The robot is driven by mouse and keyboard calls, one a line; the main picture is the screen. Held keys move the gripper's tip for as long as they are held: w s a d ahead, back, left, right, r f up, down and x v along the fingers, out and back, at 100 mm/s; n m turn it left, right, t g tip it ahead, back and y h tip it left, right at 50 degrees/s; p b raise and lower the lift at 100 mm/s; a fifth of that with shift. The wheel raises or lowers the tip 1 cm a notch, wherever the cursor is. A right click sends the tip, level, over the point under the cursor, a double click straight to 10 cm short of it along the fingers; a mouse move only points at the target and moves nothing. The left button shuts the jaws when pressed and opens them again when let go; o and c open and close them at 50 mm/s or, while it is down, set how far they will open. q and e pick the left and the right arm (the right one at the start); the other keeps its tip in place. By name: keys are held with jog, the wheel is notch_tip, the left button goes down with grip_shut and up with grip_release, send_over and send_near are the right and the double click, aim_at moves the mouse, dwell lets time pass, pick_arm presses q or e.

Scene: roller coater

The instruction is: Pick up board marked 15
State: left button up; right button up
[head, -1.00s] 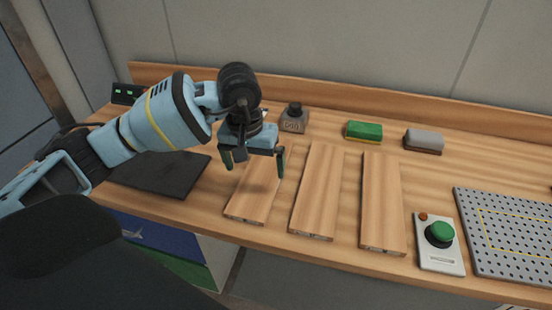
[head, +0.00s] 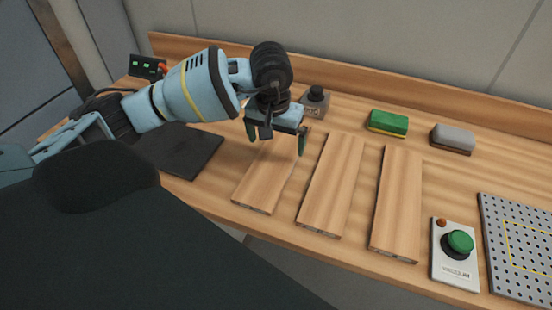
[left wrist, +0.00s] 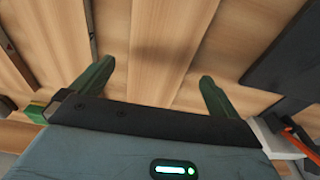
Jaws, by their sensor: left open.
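Three wooden boards lie side by side on the bench: a left board (head: 265,185), a middle board (head: 332,185) and a right board (head: 398,200). Small marks show on their near ends, but I cannot read which one says 15. My left gripper (head: 277,140) is open and empty above the far part of the left board and hides some of it. My right gripper is not in view.
A dark mat (head: 185,150) lies left of the boards. Behind are a grey block with a black knob (head: 316,102), a green sponge (head: 388,122) and a grey block (head: 453,138). A green-button box (head: 456,255) and perforated plate (head: 520,235) are at right.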

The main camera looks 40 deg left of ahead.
aim_at(276, 157)
pick_arm(q)
notch_tip(276, 157, down, 4)
jog(key=shift+r+p, duration=0.2)
jog(key=shift+p, duration=0.1)
jog(key=shift+f, duration=0.65)
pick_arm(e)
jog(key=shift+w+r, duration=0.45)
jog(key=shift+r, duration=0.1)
pick_arm(q)
jog(key=shift+c, duration=0.3)
jog(key=c, duration=0.9)
jog(key=shift+r, duration=0.1)
jog(key=shift+c, duration=0.2)
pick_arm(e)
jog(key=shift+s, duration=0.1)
pick_arm(q)
jog(key=shift+w+r, duration=0.1)
jog(key=shift+r, duration=0.05)
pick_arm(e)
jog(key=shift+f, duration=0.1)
